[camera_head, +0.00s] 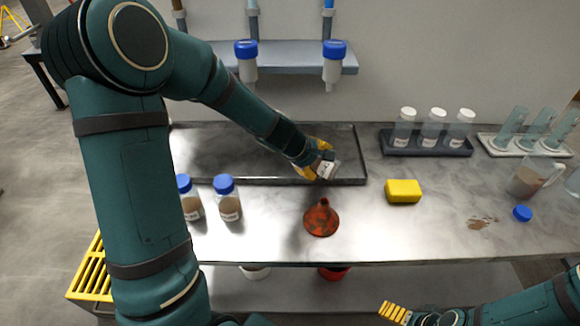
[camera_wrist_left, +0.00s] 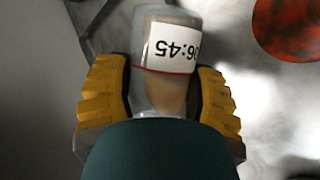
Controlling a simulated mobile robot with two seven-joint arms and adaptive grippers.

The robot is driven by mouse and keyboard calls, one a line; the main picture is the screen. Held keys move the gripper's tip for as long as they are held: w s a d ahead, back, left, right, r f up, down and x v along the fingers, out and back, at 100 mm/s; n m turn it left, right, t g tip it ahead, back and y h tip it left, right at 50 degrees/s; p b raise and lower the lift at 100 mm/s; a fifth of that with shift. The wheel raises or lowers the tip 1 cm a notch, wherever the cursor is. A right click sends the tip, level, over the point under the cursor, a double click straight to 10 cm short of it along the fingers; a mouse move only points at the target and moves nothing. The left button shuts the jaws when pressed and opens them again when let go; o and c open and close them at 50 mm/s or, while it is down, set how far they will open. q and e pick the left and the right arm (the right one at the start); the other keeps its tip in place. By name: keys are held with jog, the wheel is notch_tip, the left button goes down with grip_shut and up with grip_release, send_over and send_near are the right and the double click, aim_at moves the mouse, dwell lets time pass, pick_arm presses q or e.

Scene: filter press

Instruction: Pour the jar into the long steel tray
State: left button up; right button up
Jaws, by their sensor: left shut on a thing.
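My left gripper (camera_head: 318,160) is shut on a clear jar (camera_head: 327,169) with a white label, held over the right part of the long steel tray (camera_head: 350,150). In the left wrist view the jar (camera_wrist_left: 172,40) sits between the yellow fingers of the gripper (camera_wrist_left: 160,95). Its label reads "36:45" upside down, and brownish content shows inside. The jar looks tilted. Whether anything flows from it cannot be told. The tray is long, dark and shallow at the back of the bench; my arm covers part of it. My right gripper (camera_head: 393,312) is low at the bottom right, in front of the bench.
Two blue-capped jars (camera_head: 228,200) stand in front of the tray. An orange-red funnel (camera_head: 321,218), a yellow sponge (camera_head: 403,191), a brown spill (camera_head: 482,223) and a blue cap (camera_head: 522,213) lie on the bench. A rack of white-capped jars (camera_head: 432,127) stands at the back right.

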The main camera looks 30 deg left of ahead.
pick_arm(q)
jog(key=shift+a+f+h+b, duration=0.1)
jog(key=shift+h+b, duration=0.3)
jog(key=shift+b, duration=0.05)
jog(key=shift+a+f+h+b, duration=0.15)
jog(key=shift+h+b, duration=0.25)
jog(key=shift+b, duration=0.25)
jog(key=shift+d+n+b, duration=0.3)
jog(key=shift+d+b, duration=0.05)
jog(key=shift+d, duration=0.1)
jog(key=shift+s+a+f+h, duration=0.1)
jog(key=shift+f+h, duration=0.05)
jog(key=shift+h, duration=0.55)
jog(key=shift+a+r+n+t+h, duration=0.3)
jog(key=shift+a+r+n+h, duration=0.15)
jog(key=shift+h, duration=0.35)
dwell(0.4)
